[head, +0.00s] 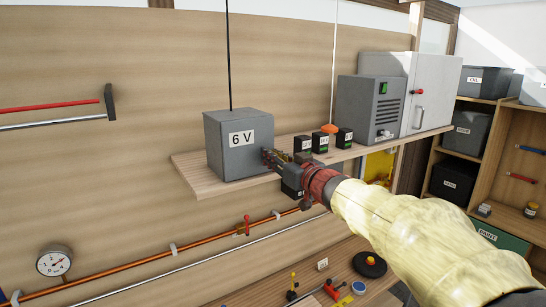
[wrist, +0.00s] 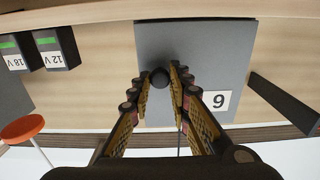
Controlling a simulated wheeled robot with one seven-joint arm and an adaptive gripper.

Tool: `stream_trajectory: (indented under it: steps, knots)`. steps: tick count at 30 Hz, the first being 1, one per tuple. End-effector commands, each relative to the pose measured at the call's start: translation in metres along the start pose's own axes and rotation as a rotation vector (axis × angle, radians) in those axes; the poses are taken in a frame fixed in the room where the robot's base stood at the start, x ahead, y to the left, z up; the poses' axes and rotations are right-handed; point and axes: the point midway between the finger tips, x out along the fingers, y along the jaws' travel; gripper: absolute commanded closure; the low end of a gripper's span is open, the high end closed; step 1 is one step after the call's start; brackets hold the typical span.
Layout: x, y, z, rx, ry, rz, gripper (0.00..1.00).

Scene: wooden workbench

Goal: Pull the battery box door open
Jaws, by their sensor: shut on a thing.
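The battery box is a grey box (head: 222,160) marked 6 V, standing at the left end of a wooden shelf. A dark round knob (wrist: 159,76) stands on that front. My gripper (head: 270,158) reaches the box's right edge, and in the wrist view my gripper (wrist: 160,80) has its fingertips on both sides of the knob, shut on it. The door looks flush with the box; no gap shows. The box's inside is hidden.
Small dark batteries (head: 322,142) and an orange-topped thing (head: 330,128) stand right of the box on the shelf (head: 203,180). A grey vented unit (head: 362,105) and a cabinet (head: 425,80) are farther right. Pipes (head: 200,262) run below. The space left of the box is clear.

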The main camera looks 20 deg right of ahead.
Motion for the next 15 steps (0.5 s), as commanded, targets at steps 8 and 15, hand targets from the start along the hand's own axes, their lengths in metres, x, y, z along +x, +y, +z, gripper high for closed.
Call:
stream_trajectory:
  steps: [8,15]
  knots:
    - [0.0000,-0.0001,0.0000,0.000,0.000,0.000,1.00]
    - [0.0000,0.0000,0.0000,0.000,0.000,0.000,1.00]
